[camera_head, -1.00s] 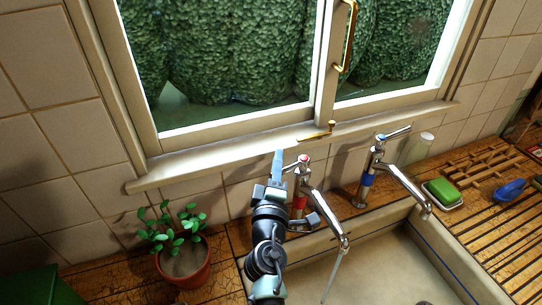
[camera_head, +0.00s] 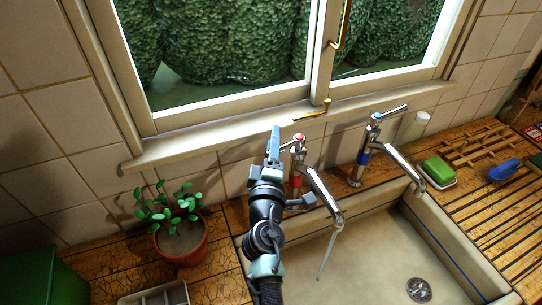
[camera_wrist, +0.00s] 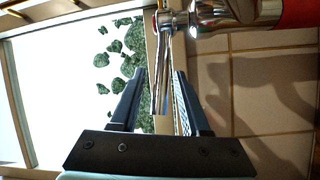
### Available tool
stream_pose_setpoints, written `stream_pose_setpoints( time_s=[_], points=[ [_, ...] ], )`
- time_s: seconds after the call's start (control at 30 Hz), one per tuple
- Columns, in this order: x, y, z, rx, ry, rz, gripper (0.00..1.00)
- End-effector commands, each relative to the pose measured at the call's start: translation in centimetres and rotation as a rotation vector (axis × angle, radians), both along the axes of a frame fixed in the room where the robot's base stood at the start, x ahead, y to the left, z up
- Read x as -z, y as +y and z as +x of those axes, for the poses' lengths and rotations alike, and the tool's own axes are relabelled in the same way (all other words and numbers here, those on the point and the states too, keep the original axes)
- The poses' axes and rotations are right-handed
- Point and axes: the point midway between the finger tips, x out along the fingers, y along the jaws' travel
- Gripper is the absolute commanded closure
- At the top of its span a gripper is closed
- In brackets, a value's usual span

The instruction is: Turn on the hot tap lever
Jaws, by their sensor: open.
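The hot tap (camera_head: 297,178), chrome with a red band and red cap, stands at the back left of the sink. A thin stream of water (camera_head: 328,252) runs from its spout. My gripper (camera_head: 274,140) is just left of the tap's top and open. In the wrist view, the hot tap's lever (camera_wrist: 162,85) lies between the open fingers of my gripper (camera_wrist: 160,74), with gaps beside it. The tap's chrome head (camera_wrist: 222,14) shows at the top. The lever is mostly hidden behind my gripper in the head view.
The blue-banded cold tap (camera_head: 362,165) stands to the right. The window sill (camera_head: 220,148) and window are close behind my gripper. A potted plant (camera_head: 180,240) is at left. A green sponge (camera_head: 437,168) and blue brush (camera_head: 503,170) lie right of the sink (camera_head: 380,235).

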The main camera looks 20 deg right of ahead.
Motion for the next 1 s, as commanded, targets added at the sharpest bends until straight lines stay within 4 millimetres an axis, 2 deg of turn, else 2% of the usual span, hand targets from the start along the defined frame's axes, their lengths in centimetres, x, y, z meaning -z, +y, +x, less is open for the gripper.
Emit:
stream_pose_setpoints(
  time_s=[0.17, 0.6, 0.8, 1.0],
  points=[
    [0.2, 0.9, -2.1, -0.001, 0.001, 0.001, 0.54],
    [0.8, 3.9, -9.7, -0.002, 0.002, 0.002, 0.54],
    [0.8, 4.5, -11.4, -0.001, 0.001, -0.001, 0.54],
    [0.7, 4.7, -11.8, 0.0, 0.001, -0.001, 0.54]
  ],
)
